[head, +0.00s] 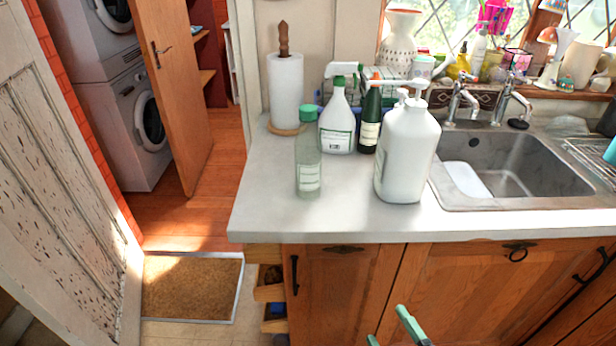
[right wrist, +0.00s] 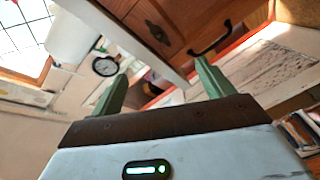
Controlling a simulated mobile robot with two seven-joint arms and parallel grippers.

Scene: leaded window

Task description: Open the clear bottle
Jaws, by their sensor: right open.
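The clear bottle (head: 308,160) stands upright near the left front corner of the counter in the head view. It has a green cap on top and a pale label low on its front. My right gripper (head: 390,338) shows at the bottom edge of the head view, in front of the cabinet doors and below the counter, well away from the bottle. In the right wrist view its two green fingers (right wrist: 160,92) are spread apart with nothing between them. My left gripper is not in view.
A large white pump bottle (head: 406,155), a white spray bottle (head: 337,125) and a dark green bottle (head: 369,125) stand right of the clear bottle. A paper towel roll (head: 286,90) stands behind. The sink (head: 510,165) lies at right. The counter's left front is free.

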